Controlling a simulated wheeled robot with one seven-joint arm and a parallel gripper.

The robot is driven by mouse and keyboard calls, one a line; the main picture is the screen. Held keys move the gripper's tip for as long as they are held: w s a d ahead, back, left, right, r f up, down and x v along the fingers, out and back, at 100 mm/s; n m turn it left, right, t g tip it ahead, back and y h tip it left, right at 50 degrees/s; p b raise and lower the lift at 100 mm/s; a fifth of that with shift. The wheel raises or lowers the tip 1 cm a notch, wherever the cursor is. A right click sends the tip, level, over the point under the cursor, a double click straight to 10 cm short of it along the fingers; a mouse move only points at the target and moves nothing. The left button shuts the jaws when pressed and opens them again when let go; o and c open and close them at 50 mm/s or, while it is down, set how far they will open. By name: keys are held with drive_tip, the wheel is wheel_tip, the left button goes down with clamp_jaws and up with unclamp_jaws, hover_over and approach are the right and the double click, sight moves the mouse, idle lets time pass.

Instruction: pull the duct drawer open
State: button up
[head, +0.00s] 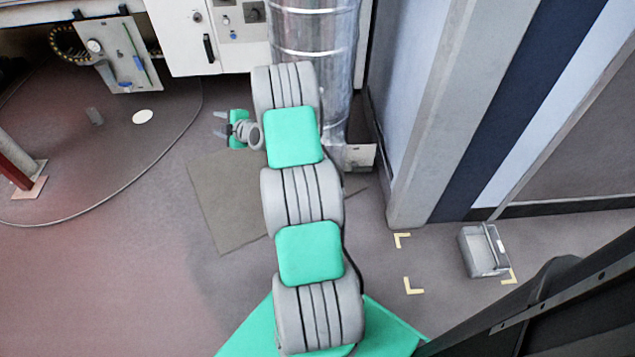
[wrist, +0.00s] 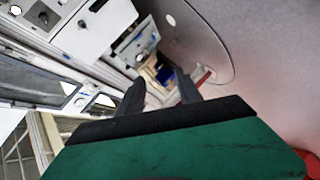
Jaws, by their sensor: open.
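A shiny silver duct (head: 312,40) stands upright behind my arm in the head view. A small light-grey box front (head: 361,156) sits low beside the duct's foot; it may be the duct drawer, but my arm and the duct hide part of it, and I cannot tell how far it is open. My gripper (head: 219,126) is left of the duct, apart from it and pointing left. It is open and empty. In the wrist view, the two dark fingers of my gripper (wrist: 160,90) stand apart with nothing between them.
A white cabinet (head: 186,40) stands behind, with a gauge panel (head: 107,62) to its left. A pale wall column (head: 430,110) rises on the right. A grey bin (head: 478,254) lies by yellow floor marks. Floor at left is mostly clear, with a red post (head: 14,170) at the edge.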

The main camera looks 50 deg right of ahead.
drive_tip(key=s+d+f+t+h+b, duration=0.1)
drive_tip(key=s+d+f+h+b, duration=0.15)
drive_tip(key=d+f, duration=0.5)
drive_tip(key=s+d+f+h+b, duration=0.25)
drive_tip(key=s+d+f, duration=0.2)
drive_tip(key=f, duration=0.55)
drive_tip(key=s+d+f+m+g+h+b, duration=0.25)
drive_tip(key=s+d+f+h, duration=0.2)
drive_tip(key=s+f, duration=0.35)
drive_tip(key=s+d+f+m+g+h+b, duration=0.1)
drive_tip(key=s+d+f+h+b, duration=0.3)
drive_tip(key=s+f, duration=0.5)
drive_tip(key=shift+t+y, duration=0.25)
drive_tip(key=shift+y, duration=0.1)
drive_tip(key=b+x, duration=0.1)
drive_tip(key=x, duration=0.1)
drive_tip(key=b+x, duration=0.2)
drive_tip(key=x, duration=0.1)
drive_tip(key=b+x, duration=0.1)
drive_tip(key=x, duration=0.2)
drive_tip(key=shift+w+r, duration=0.1)
drive_tip(key=shift+r, duration=0.2)
drive_tip(key=shift+c, duration=0.5)
clamp_jaws()
